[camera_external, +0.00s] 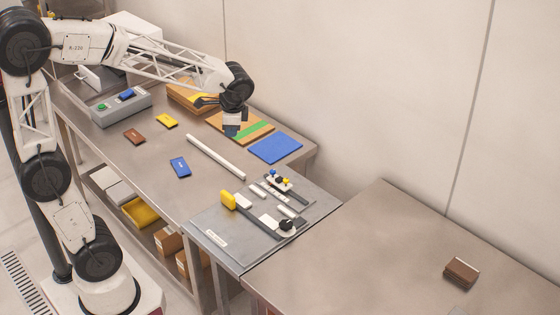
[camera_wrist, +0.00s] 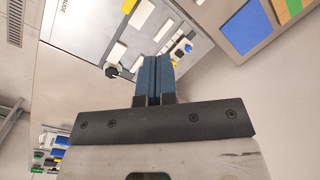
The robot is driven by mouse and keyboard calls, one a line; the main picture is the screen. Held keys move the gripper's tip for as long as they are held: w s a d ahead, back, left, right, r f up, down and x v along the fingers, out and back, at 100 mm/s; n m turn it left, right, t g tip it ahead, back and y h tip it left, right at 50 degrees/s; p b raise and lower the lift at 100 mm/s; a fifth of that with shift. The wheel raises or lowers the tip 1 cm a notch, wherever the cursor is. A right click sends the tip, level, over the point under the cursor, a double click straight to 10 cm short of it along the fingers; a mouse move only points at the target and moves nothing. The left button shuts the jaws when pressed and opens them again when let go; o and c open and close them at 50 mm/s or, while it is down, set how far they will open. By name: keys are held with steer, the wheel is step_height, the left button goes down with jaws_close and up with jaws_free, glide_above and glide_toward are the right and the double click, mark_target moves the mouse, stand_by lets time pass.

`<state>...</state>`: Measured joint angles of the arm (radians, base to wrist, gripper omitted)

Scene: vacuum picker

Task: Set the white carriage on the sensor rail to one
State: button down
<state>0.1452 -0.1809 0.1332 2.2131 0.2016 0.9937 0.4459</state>
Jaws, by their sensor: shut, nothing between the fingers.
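A grey panel (camera_external: 222,222) lies on the table's right end and carries several short rails with pale blocks. One white block (camera_external: 268,220) sits beside a black knob (camera_external: 287,225); another white block (camera_external: 243,200) sits beside a yellow handle (camera_external: 228,200). I cannot tell which is the white carriage on the sensor rail, and any scale marks are too small to read. The panel (camera_wrist: 85,40) also shows in the wrist view, with a white block (camera_wrist: 141,14) and black knob (camera_wrist: 111,71). My gripper (camera_external: 231,131) is shut and empty, raised behind the panel; its fingers (camera_wrist: 153,80) are together.
A long white bar (camera_external: 216,156) lies left of the panel. A blue mat (camera_external: 275,149) and a striped board (camera_external: 255,133) lie behind it. A blue block (camera_external: 180,167) lies nearer the front.

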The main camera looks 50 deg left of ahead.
steer(key=w+d+f+m+y, duration=0.1)
steer(key=w+d+f+m, duration=0.35)
steer(key=w, duration=0.55)
steer(key=m+g+y, duration=0.1)
steer(key=m, duration=0.2)
glide_toward(273, 174)
step_height(273, 174, up, 2)
steer(key=w+d, duration=0.2)
steer(key=shift+s+d+r+n, duration=0.1)
steer(key=shift+d+r+n, duration=0.1)
steer(key=shift+n, duration=0.05)
steer(key=shift+f, duration=0.1)
steer(key=shift+x, duration=4.9)
steer(key=shift+s+a, duration=0.15)
steer(key=shift+a, duration=0.05)
